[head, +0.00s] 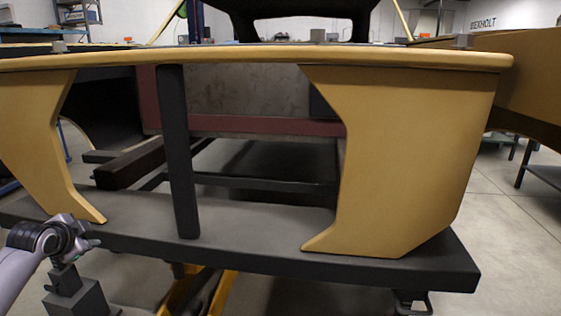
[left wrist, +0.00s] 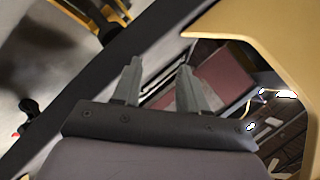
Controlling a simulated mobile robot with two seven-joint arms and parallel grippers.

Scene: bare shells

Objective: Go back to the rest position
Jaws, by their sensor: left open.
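My left gripper (head: 82,238) is at the lower left in the head view, in front of the dark platform edge and close to the left yellow panel. In the left wrist view my left gripper (left wrist: 158,66) shows two grey fingers spread apart with nothing between them, so it is open and empty. Behind the fingers are a dark bar and a curved yellow panel (left wrist: 252,25). My right gripper is not in the head view.
A yellow body shell (head: 410,150) with a dark upright post (head: 178,150) stands on a dark platform (head: 260,235). Another yellow shell (head: 530,85) stands at the right. Bare floor (head: 510,240) shows at the lower right.

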